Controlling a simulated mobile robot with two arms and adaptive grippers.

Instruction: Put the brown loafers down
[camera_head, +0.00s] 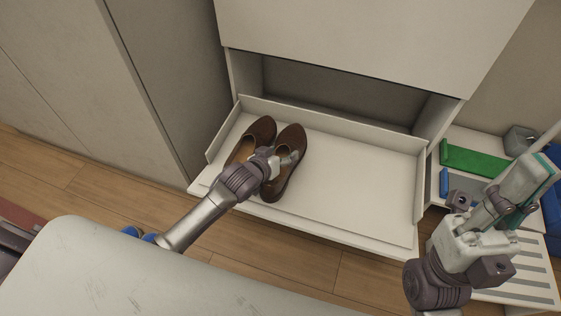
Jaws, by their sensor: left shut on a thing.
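The pair of brown loafers (290,138) is over the left part of a pulled-out white drawer or tray (360,170), side by side with toes toward the back. My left gripper (281,161) reaches in from the left and is shut on the loafers, at the opening of the right shoe. The gripper and wrist hide part of both shoes. I cannot tell whether the soles touch the tray floor. My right gripper (502,207) is at the right, away from the loafers; its finger state is unclear.
The tray has low raised walls, and its right part is empty. A white cabinet (370,40) stands above and behind it. At the right, a green item (478,160) and a grey box (519,139) sit on a shelf. A grey surface (150,275) fills the lower left.

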